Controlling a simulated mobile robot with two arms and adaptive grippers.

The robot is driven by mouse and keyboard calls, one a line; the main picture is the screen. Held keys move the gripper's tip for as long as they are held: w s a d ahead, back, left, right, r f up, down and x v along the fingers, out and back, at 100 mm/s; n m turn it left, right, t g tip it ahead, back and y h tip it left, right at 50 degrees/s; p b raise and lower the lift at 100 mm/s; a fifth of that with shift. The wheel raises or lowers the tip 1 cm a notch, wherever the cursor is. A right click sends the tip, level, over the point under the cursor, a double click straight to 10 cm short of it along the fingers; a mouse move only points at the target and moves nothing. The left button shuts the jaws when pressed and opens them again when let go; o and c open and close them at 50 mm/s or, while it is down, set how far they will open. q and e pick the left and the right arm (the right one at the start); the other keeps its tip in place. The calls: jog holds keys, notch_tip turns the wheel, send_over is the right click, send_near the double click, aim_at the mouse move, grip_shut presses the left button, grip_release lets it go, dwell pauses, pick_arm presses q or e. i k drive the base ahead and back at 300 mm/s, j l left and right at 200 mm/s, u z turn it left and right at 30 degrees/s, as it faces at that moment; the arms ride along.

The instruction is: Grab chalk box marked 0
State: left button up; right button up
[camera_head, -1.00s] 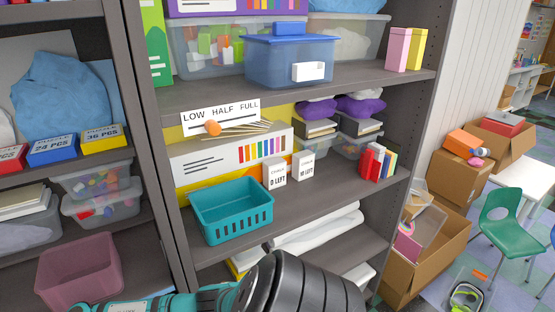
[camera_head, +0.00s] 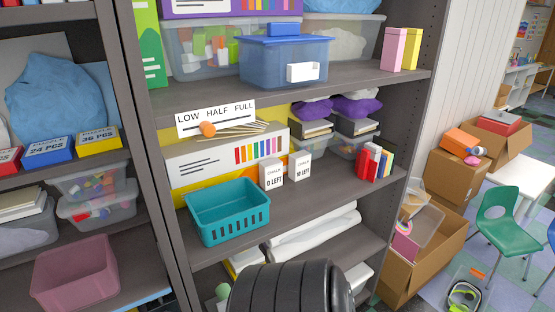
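Two small white chalk boxes stand upright side by side on the middle shelf. The left one (camera_head: 271,175) is marked "0 LEFT". The right one (camera_head: 300,166) has a different "LEFT" label, whose number is hard to read. The box marked 0 stands just right of a teal basket (camera_head: 228,212), in front of a large white-and-yellow carton with coloured stripes (camera_head: 225,155). A black ribbed part of my arm shows at the bottom edge, below the chalk boxes and apart from them. Neither gripper's fingers are in view.
Small red, white and blue books (camera_head: 374,162) stand to the right on the same shelf. A sign reading "LOW HALF FULL" (camera_head: 215,117) sits above the carton. The shelf front before the chalk boxes is clear. A blue-lidded bin (camera_head: 284,63) stands on the shelf above.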

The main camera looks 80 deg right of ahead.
aim_at(271, 171)
jog(key=z, duration=0.9)
jog(key=k+z, duration=0.1)
jog(key=z, duration=1.2)
jog(key=k+z, duration=0.1)
jog(key=z, duration=0.35)
